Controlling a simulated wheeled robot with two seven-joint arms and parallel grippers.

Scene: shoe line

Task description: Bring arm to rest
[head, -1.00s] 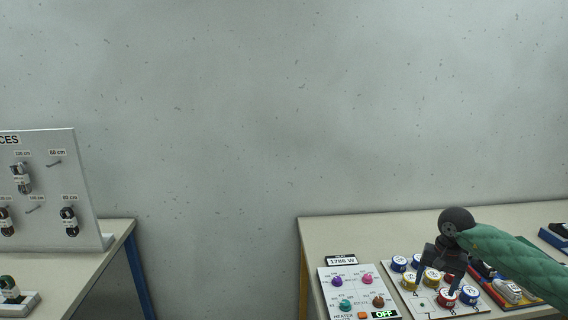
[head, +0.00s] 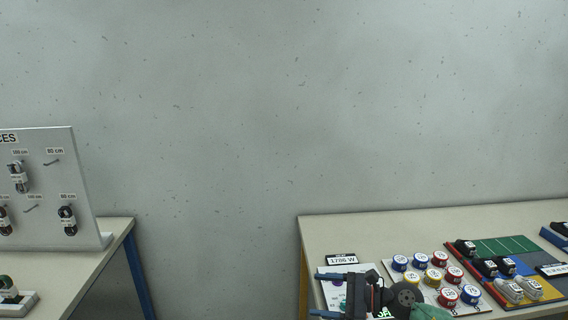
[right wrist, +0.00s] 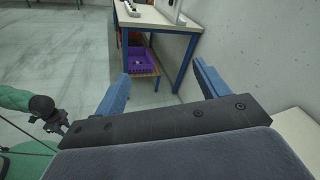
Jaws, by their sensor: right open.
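My right gripper (head: 322,295) is low in the head view, over the heater panel (head: 362,270) at the front left of the right table. Its fingers point left. In the right wrist view its blue fingers (right wrist: 160,85) are wide apart with nothing between them. A green arm, which looks like my left one, enters at the left edge of that view. The dark part at its end, perhaps my left gripper, is partly hidden and its jaws cannot be made out.
On the right table (head: 400,228) are a board of numbered round tins (head: 437,275) and a coloured tray (head: 505,245) with shoes. A laces board (head: 85,190) stands on the left table (head: 118,240). The right wrist view shows a purple crate (right wrist: 141,62) on a low shelf and open floor.

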